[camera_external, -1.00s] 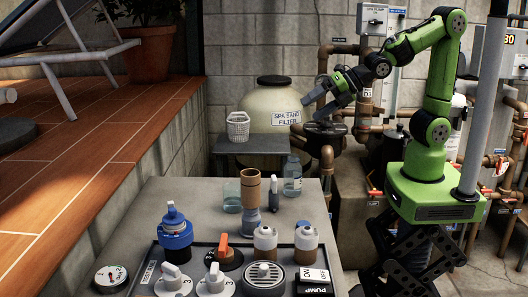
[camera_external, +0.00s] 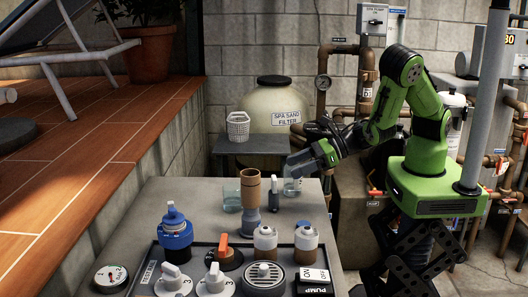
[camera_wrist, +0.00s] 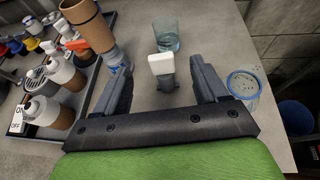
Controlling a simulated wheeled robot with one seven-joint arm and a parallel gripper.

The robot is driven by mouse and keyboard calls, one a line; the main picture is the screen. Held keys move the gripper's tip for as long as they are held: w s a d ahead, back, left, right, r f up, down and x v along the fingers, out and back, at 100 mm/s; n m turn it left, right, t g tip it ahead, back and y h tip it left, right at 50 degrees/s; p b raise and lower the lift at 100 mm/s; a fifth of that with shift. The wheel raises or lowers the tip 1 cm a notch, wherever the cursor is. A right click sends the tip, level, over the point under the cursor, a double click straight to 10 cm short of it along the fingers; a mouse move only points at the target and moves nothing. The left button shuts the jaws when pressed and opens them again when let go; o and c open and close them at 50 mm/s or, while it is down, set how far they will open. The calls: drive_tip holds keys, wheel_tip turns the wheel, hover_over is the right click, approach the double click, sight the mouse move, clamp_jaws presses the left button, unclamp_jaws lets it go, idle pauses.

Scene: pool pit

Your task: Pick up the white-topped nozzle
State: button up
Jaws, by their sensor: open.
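The white-topped nozzle (camera_wrist: 166,76) stands on the grey table, its pale block-shaped top over a grey body. In the wrist view it shows between my two fingers, apart from both. In the external view the nozzle (camera_external: 274,194) stands right of a tan-and-grey cylinder. My gripper (camera_external: 289,167) is open and empty, above and to the right of the nozzle, over the clear jar. Its spread fingers also show in the wrist view (camera_wrist: 157,78).
A clear glass (camera_wrist: 166,38) stands beyond the nozzle, the tan-topped cylinder (camera_wrist: 87,25) on its left. A clear jar (camera_wrist: 243,83) is close by my right finger. A dark tray (camera_external: 144,279) of caps, valves and bottles fills the table's front.

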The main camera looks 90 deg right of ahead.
sight(274, 177)
drive_tip(key=p+x, duration=0.1)
drive_tip(key=x, duration=0.1)
drive_tip(key=p+x, duration=0.2)
drive_tip(key=x, duration=0.1)
drive_tip(key=p+x, duration=0.2)
drive_tip(key=shift+w+f, duration=0.2)
drive_tip(key=shift+f, duration=0.2)
drive_tip(key=shift+w+f, duration=0.1)
drive_tip(key=shift+f, duration=0.05)
drive_tip(key=c, duration=1.3)
drive_tip(key=shift+c, duration=0.2)
